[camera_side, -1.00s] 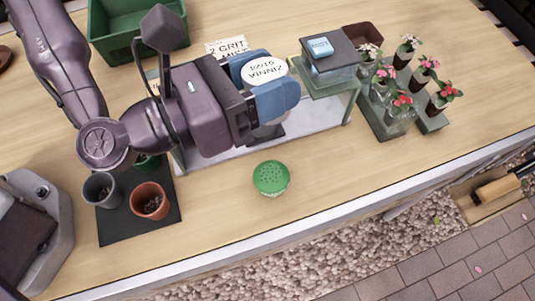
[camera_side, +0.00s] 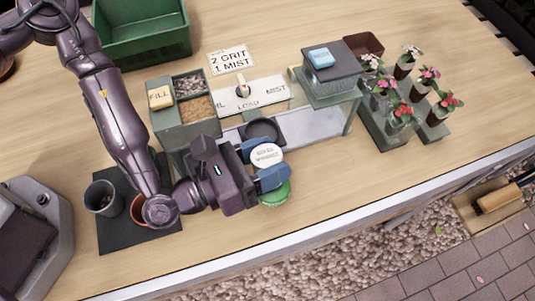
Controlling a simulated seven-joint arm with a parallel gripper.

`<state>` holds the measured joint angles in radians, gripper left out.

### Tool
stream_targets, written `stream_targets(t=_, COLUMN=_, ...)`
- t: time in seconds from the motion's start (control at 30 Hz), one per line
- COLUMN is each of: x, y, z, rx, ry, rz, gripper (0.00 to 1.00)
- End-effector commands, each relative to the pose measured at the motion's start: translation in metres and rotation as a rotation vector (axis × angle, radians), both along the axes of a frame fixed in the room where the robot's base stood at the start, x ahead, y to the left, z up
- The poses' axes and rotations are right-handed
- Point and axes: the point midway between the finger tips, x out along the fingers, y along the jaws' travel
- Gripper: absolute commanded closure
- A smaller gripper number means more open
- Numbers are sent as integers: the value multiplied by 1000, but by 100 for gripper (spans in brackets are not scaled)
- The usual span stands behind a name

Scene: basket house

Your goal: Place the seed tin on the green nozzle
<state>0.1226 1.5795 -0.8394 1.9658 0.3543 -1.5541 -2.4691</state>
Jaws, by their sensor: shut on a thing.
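The seed tin (camera_side: 267,155) shows its round white lettered lid between the blue fingers of my gripper (camera_side: 264,166). My gripper is shut on the tin. The green nozzle (camera_side: 275,194) is on the wooden bench, partly hidden by the tin and the near finger. The tin appears over the nozzle's far side in this view. I cannot tell whether the tin touches the nozzle or is held above it.
Behind is a station with a grey tray (camera_side: 318,128), a black round dish (camera_side: 262,131), a lever panel (camera_side: 265,93) and filled bins (camera_side: 196,106). Potted flowers (camera_side: 405,118) stand right, pots (camera_side: 103,197) on a dark mat left. The bench's front edge is close.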

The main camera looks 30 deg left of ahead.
Motion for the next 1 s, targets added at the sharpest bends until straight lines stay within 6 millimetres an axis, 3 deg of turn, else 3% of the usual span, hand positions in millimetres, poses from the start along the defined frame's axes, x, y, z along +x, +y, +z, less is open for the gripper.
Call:
stream_targets(t=0.33, x=1, y=0, z=-3, rx=-1, ry=-1, rz=1, gripper=76)
stream_targets(t=0.37, x=1, y=0, z=-4, rx=0, ry=-1, rz=1, gripper=47)
stream_targets(t=0.47, x=1, y=0, z=-3, rx=0, ry=-1, rz=1, gripper=24)
stream_targets(t=0.87, x=-1, y=1, z=-3, rx=1, ry=-2, rz=-2, gripper=24)
stream_targets(t=1.0, x=-21, y=17, z=-4, rx=0, ry=7, rz=1, gripper=24)
